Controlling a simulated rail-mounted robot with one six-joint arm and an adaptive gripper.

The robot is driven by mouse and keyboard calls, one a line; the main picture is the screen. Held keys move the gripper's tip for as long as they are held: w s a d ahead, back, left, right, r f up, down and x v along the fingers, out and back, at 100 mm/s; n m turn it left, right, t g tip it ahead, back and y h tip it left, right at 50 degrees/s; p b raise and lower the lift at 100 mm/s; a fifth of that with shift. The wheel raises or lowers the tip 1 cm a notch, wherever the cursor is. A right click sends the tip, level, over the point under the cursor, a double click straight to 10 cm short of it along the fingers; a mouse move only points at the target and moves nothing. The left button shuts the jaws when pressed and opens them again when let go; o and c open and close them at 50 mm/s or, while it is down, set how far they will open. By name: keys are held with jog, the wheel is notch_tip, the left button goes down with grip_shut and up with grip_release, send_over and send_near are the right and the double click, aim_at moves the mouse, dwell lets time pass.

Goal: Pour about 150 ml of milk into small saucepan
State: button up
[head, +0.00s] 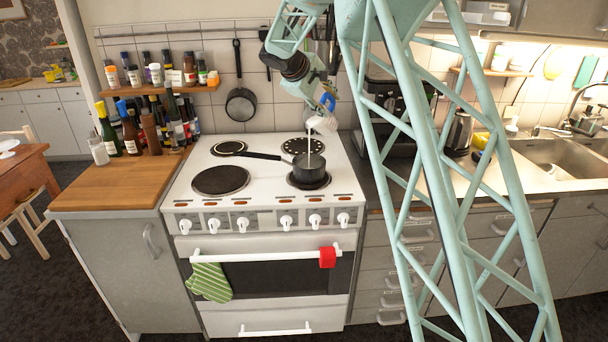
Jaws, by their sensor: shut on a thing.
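The small saucepan (309,173) is dark and sits on the front right hotplate of the white cooker, its long black handle pointing left. My gripper (326,101) is above and slightly right of it, shut on a white milk container (322,124). The container is tipped to the left. A thin white stream of milk (309,150) falls from its mouth into the saucepan. The container's far side and the fingertips are partly hidden, and the milk level in the pan is too small to tell.
The cooker (262,170) has other hotplates clear. A wooden counter (125,184) with several bottles is at left. A spice shelf (165,90) and a hanging pan (241,104) are on the wall behind. A dark coffee machine (385,105) stands right of the cooker.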

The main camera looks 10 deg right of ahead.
jog(key=shift+a+r+b, duration=0.1)
jog(key=shift+r+b, duration=0.1)
jog(key=shift+b, duration=1.05)
jog(key=shift+s+a+r+t+h, duration=0.1)
jog(key=shift+s+a+t+h, duration=0.4)
jog(key=shift+t+h, duration=0.45)
dwell(5.8)
